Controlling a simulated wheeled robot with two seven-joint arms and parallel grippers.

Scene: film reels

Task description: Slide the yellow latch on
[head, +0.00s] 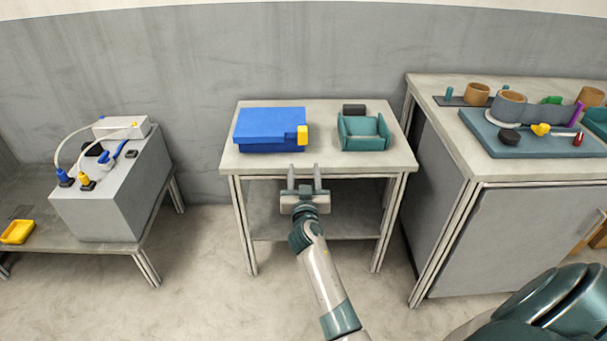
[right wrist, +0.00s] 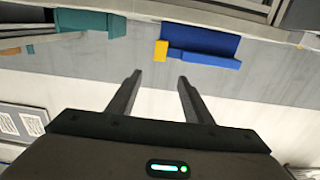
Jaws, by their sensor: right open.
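The yellow latch (head: 303,135) sits at the right front corner of a blue case (head: 268,128), which lies on the small middle table. In the right wrist view the latch (right wrist: 161,50) shows beside the blue case (right wrist: 205,45). My right gripper (head: 304,168) is at the front edge of that table in the head view, just below the latch in the picture. Its two fingers (right wrist: 160,82) are apart with nothing between them, and it does not touch the latch. My left gripper is not in the frames.
A teal open holder (head: 363,133) stands right of the case, with a dark block (head: 354,109) behind it. The table's front edge (head: 330,171) lies by my right gripper. A grey cabinet (head: 440,88) with a blue-grey tray stands right; a grey box (head: 110,190) with cables stands left.

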